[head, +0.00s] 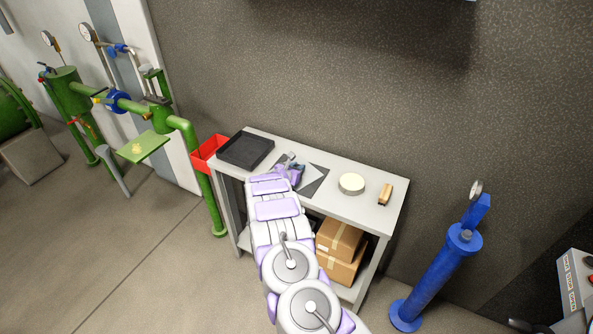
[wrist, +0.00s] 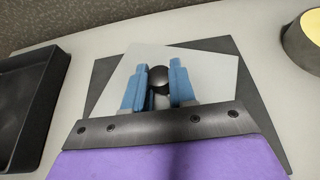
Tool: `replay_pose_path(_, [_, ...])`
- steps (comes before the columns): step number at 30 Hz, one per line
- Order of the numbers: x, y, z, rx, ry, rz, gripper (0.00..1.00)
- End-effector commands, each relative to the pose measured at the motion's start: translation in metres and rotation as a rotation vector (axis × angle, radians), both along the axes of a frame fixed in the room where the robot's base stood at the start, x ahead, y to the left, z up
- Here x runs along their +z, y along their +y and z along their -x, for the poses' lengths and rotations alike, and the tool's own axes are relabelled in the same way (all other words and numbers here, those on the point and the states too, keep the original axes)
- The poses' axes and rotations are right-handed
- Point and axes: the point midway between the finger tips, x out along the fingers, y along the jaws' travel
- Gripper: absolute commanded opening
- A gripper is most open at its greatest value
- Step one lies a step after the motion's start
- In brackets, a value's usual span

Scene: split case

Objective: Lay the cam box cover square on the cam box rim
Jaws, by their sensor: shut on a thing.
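The cam box cover is a light grey flat plate (wrist: 213,66) with a round dark knob (wrist: 160,74) on top. My gripper (head: 293,172) is shut on the knob, one blue finger on each side of it in the wrist view. The cover is over a dark square mat (wrist: 262,128) and turned relative to it; I cannot tell whether it touches the mat. The near part of the cover is hidden by my wrist. The cam box, a black open box (head: 245,151), stands to the left on the bench, and its right wall also shows in the wrist view (wrist: 50,95).
The grey bench (head: 372,217) stands against the wall. A round pale-topped tin (head: 351,183) and a wooden-looking brush or block (head: 385,194) are to the right. A red bin (head: 208,152) hangs at the left end. Cardboard boxes (head: 340,240) sit on the lower shelf.

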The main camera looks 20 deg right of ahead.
Motion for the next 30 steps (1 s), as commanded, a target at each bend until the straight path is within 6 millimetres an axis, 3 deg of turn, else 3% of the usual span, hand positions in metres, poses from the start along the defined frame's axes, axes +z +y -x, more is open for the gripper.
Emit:
replay_pose_path(5, [-0.001,0.002,0.0,0.0,0.001,-0.002,0.0])
replay_pose_path(6, [-0.001,0.002,0.0,0.0,0.001,-0.002,0.29])
replay_pose_path(14, [-0.001,0.001,0.0,0.001,0.002,-0.003,0.54])
replay_pose_path(23, [0.0,0.003,0.001,0.001,0.002,-0.002,0.55])
replay_pose_path(30, [0.011,0.02,0.013,0.004,0.002,-0.004,0.55])
